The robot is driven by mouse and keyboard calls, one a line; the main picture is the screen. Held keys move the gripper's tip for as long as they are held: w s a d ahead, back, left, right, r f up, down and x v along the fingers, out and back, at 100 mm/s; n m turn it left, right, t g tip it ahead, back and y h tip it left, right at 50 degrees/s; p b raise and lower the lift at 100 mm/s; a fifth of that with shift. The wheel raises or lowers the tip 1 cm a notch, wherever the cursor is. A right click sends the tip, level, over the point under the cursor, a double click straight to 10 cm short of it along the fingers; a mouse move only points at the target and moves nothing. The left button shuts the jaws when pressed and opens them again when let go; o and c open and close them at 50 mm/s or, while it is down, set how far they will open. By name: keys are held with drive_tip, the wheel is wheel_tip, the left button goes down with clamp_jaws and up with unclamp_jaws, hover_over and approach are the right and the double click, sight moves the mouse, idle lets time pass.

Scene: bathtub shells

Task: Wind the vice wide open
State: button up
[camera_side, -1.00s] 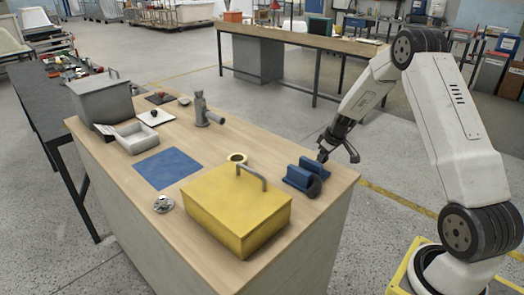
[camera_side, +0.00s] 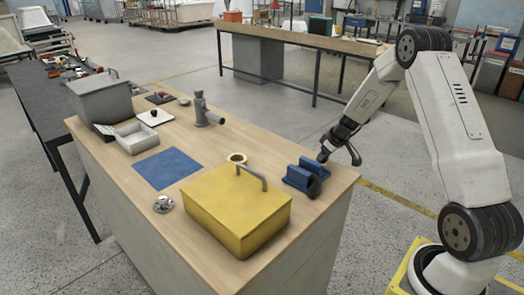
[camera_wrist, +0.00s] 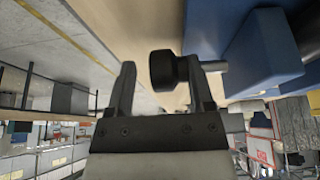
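The blue vice (camera_side: 298,180) stands at the right end of the wooden bench, with its upright blue jaws a little apart. In the wrist view the blue vice body (camera_wrist: 262,55) fills the upper right. A short metal shaft (camera_wrist: 214,66) runs from it to a black knob (camera_wrist: 166,70). My gripper (camera_side: 338,157) is at the vice's right side. In the wrist view my gripper (camera_wrist: 160,65) is open, with the knob between its fingers. The knob is close to the right finger, and a clear gap separates it from the left finger. Contact with the right finger cannot be told.
A blue mat (camera_side: 167,169), a grey tap-like fitting (camera_side: 203,110) and a grey bin (camera_side: 103,100) are further left. The bench's right edge is close to the vice.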

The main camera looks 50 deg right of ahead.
drive_tip(key=shift+a, duration=0.15)
drive_tip(key=v, duration=0.7)
drive_tip(key=shift+r, duration=0.35)
idle(0.3)
idle(0.3)
drive_tip(key=w+g, duration=0.2)
drive_tip(key=shift+w+a+g+y, duration=0.1)
drive_tip(key=shift+a+g+y, duration=0.2)
drive_tip(key=shift+a+y, duration=0.1)
drive_tip(key=shift+w+d+r+g, duration=0.15)
drive_tip(key=shift+w+g, duration=0.1)
drive_tip(key=shift+g, duration=0.35)
drive_tip(key=shift+d+r+g+h, duration=0.2)
drive_tip(key=shift+g+h, duration=0.2)
drive_tip(key=shift+g, duration=0.1)
drive_tip(key=shift+f, duration=0.15)
drive_tip(key=shift+f, duration=3.8)
